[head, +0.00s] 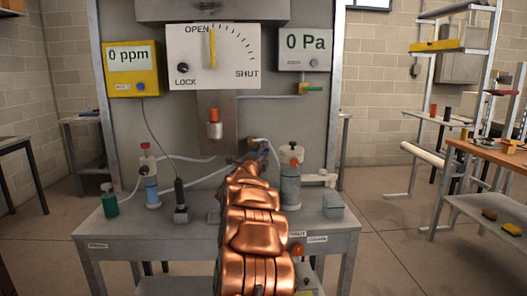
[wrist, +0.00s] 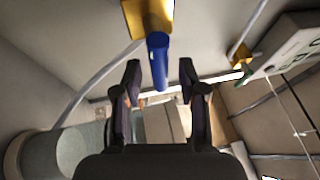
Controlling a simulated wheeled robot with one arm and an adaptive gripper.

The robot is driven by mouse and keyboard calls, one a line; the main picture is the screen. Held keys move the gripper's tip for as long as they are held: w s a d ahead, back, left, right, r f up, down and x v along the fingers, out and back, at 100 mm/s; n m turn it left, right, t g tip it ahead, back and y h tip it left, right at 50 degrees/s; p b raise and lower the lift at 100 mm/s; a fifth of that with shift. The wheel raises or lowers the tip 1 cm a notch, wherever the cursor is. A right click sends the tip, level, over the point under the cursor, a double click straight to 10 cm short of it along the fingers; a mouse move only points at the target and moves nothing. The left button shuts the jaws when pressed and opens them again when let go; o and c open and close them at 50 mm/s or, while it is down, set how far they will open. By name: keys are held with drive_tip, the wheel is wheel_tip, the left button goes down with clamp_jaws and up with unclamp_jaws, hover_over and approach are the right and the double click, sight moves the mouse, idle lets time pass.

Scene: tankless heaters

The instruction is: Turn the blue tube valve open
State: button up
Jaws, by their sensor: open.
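The blue tube valve handle (wrist: 157,60) shows at the top middle of the wrist view, on a brass body (wrist: 144,18) with a grey tube attached. My gripper (wrist: 160,80) is open, with one dark finger on each side of the handle's lower end. I see a gap between the handle and each finger; whether the handle lies at fingertip depth I cannot tell. In the head view, my copper arm hides most of the gripper and the valve area, leaving a small brass part (head: 254,149) beside the arm's end.
A bench (head: 100,228) holds a blue-bodied bottle (head: 151,188), a green jar (head: 109,203) and a grey canister (head: 290,185) close right of my arm. A dial panel (head: 235,70) has its yellow pointer up by OPEN. Gauges read 0 ppm (head: 131,68) and 0 Pa (head: 304,48).

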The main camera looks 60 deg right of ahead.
drive_tip(key=shift+w+d+r, duration=0.1)
drive_tip(key=shift+w+d, duration=0.05)
drive_tip(key=shift+d, duration=0.25)
